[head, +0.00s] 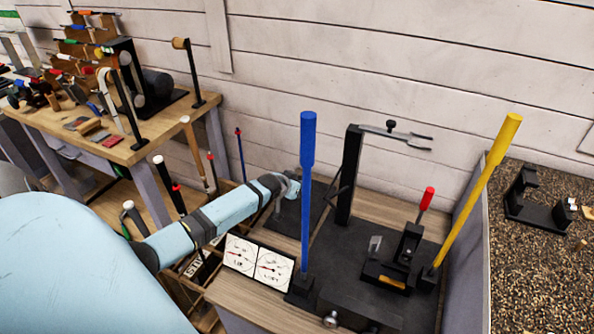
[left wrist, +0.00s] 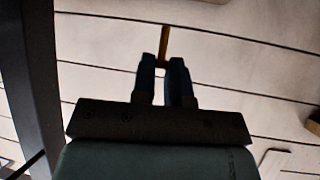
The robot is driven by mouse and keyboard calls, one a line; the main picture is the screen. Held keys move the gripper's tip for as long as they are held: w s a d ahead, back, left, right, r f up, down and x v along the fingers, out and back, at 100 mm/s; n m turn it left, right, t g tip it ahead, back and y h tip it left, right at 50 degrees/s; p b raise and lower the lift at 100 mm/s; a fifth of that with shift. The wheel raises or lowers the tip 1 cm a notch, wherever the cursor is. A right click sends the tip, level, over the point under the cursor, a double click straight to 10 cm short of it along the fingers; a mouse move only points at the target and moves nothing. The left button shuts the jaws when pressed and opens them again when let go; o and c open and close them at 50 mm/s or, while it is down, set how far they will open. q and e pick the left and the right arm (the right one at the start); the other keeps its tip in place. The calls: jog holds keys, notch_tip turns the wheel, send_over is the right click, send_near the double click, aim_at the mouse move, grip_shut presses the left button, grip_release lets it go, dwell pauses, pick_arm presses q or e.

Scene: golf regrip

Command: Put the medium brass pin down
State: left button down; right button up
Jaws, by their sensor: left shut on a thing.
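My left gripper (head: 291,184) is at the end of the pale blue arm in the head view, just left of and behind the blue upright club. In the left wrist view its fingertips (left wrist: 162,70) are close together around a thin brass-coloured pin (left wrist: 165,43). The pin sticks out beyond the fingertips, with pale wall boards behind it. I cannot make out the pin in the head view. No other brass pins can be told apart, and no place for the pin is clear. My right gripper is in neither view.
A blue club (head: 307,150) and a yellow club (head: 478,195) stand upright on the bench. Between them are a black post with a fork (head: 352,175) and a red-handled clamp (head: 408,245). White dial cards (head: 256,262) lie left. A cluttered workbench (head: 150,148) stands back left.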

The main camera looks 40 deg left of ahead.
pick_arm(q)
jog(key=shift+f+b, duration=0.85)
jog(key=shift+f, duration=3.85)
jog(key=c, duration=1.1)
grip_release()
